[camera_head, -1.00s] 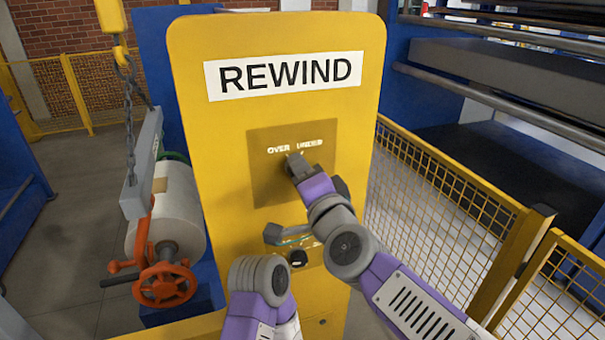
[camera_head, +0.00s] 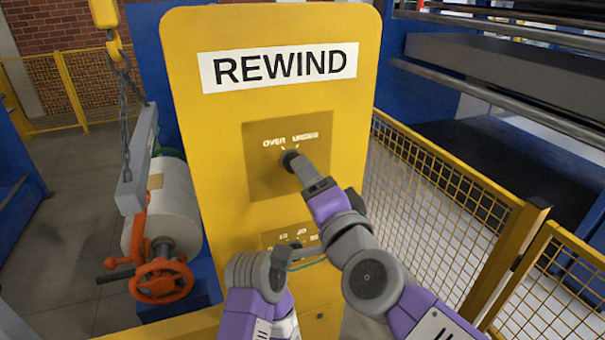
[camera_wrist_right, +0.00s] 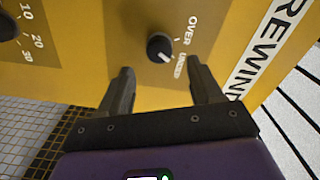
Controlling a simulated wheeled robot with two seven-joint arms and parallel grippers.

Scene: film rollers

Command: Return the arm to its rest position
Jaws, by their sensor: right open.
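The yellow rewind panel (camera_head: 210,150) stands in front of me. Its dark selector knob (camera_head: 289,158) sits below the OVER and UNDER labels. The knob also shows in the right wrist view (camera_wrist_right: 160,47), with a light mark on the side toward UNDER. My right gripper (camera_head: 312,180) is just below and right of the knob in the head view. In the right wrist view its two fingers (camera_wrist_right: 161,72) are apart, with nothing between them, and the knob lies beyond their tips. My left arm (camera_head: 258,275) is bent low in front of the panel; its finger opening is not clear.
A lower dial plate (camera_head: 272,238) with numbers is partly hidden by my arms. A white roll (camera_head: 170,205) with an orange handwheel (camera_head: 161,280) hangs at the left. A yellow mesh fence (camera_head: 440,205) runs along the right.

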